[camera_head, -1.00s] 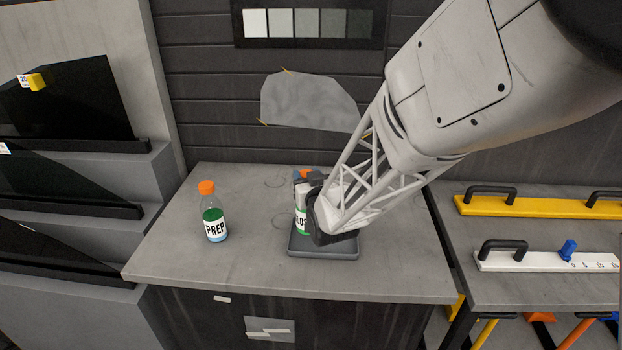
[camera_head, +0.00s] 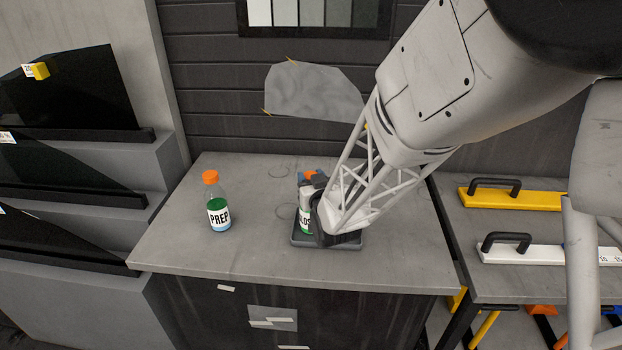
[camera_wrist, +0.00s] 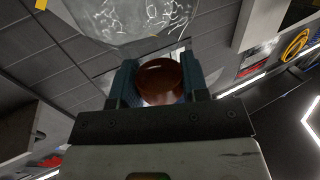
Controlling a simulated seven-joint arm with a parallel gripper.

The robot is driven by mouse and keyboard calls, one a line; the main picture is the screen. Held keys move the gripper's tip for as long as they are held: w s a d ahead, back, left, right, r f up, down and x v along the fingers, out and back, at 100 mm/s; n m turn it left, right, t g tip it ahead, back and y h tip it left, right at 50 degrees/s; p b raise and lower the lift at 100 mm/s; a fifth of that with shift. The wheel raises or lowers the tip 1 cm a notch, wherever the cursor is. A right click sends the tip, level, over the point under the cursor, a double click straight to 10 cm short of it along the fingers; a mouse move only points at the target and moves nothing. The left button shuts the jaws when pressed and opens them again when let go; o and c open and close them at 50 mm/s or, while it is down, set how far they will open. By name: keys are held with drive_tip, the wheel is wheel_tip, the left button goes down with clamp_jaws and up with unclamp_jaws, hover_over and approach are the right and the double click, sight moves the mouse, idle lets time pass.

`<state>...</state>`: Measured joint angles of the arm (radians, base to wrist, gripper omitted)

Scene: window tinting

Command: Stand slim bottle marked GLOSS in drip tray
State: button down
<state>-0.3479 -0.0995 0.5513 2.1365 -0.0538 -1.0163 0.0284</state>
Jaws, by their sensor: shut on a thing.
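The slim bottle (camera_head: 304,219) has a white label with part of the GLOSS lettering showing, green below the label, and an orange cap. It looks upright over the left part of the dark grey drip tray (camera_head: 345,244); whether its base touches the tray floor is hard to tell. My gripper (camera_head: 312,184) is shut on the bottle near its top and hides its right side. In the wrist view the bottle's round, brownish-orange cap (camera_wrist: 160,82) sits between the two fingers.
An orange-capped bottle marked PREP (camera_head: 218,212) stands left of the tray on the grey bench (camera_head: 165,240). Bare bench lies between them. To the right, a second table holds a yellow bar (camera_head: 530,199) and a white bar (camera_head: 535,255) with black handles.

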drive_tip(key=shift+f, duration=0.1)
drive_tip(key=c, duration=0.6)
unclamp_jaws()
drive_tip(key=shift+r, duration=0.2)
drive_tip(key=shift+v, duration=6)
